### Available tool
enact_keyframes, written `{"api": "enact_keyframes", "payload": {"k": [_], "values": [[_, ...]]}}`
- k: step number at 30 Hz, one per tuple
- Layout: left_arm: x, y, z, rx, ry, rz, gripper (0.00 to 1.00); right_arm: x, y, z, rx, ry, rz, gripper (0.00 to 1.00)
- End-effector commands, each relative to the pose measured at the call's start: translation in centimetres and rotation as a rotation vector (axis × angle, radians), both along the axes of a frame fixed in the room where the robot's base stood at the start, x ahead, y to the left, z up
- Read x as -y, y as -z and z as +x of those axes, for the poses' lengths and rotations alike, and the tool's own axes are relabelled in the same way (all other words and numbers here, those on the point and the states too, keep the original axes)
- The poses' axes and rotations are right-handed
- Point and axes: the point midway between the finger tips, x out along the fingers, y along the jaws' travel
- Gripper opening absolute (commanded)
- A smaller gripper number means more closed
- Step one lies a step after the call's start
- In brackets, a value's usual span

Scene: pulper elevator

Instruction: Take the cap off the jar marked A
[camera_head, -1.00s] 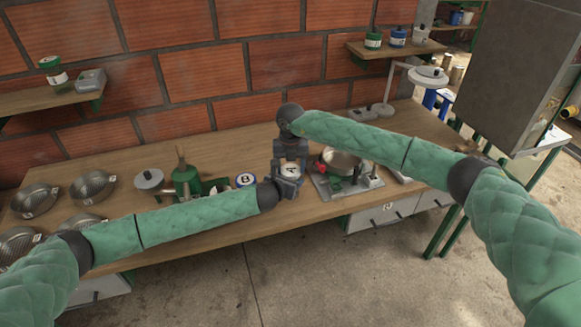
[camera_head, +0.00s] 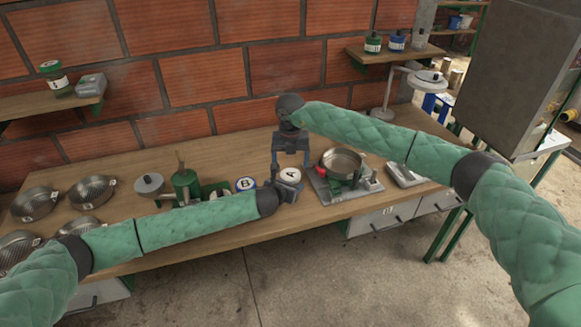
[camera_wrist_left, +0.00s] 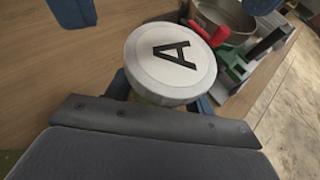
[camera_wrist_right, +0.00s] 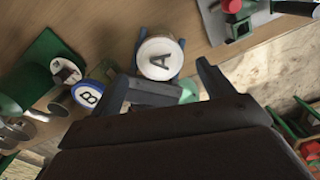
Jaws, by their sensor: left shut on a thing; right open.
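The jar marked A (camera_head: 289,175) stands at the front of the bench, its round white cap on top with a black A. The cap also shows in the left wrist view (camera_wrist_left: 172,60) and the right wrist view (camera_wrist_right: 159,58). My left gripper (camera_head: 287,187) is shut on the jar's body, below the cap; the cap hides most of the grip in the left wrist view. My right gripper (camera_head: 291,160) is open and empty above the cap, fingers pointing down and apart from it. Whether the cap is loose cannot be told.
A jar marked B (camera_head: 246,183) stands close to the left. A metal pan on a stand (camera_head: 342,163) with a red part is close to the right. A green machine (camera_head: 186,184) and metal pans (camera_head: 93,190) stand farther left. My left forearm crosses the bench front.

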Motion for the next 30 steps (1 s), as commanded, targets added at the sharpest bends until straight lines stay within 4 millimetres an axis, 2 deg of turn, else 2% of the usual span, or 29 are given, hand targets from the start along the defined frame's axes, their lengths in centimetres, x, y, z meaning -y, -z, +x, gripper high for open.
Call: {"api": "enact_keyframes", "payload": {"k": [5,11,20,30], "values": [[0.0,0.0,0.0,0.0,0.0,0.0,0.0,0.1,-1.1,0.5,0.013,0.001,-0.001,0.79],[0.0,0.0,0.0,0.0,0.0,0.0,0.0,0.6,-3.7,1.5,0.045,-0.003,-0.02,0.79],[0.0,0.0,0.0,0.0,0.0,0.0,0.0,0.5,-3.9,0.7,0.026,0.281,-0.014,0.79],[0.0,0.0,0.0,0.0,0.0,0.0,0.0,0.0,-3.5,-0.1,0.001,0.705,-0.001,0.79]]}}
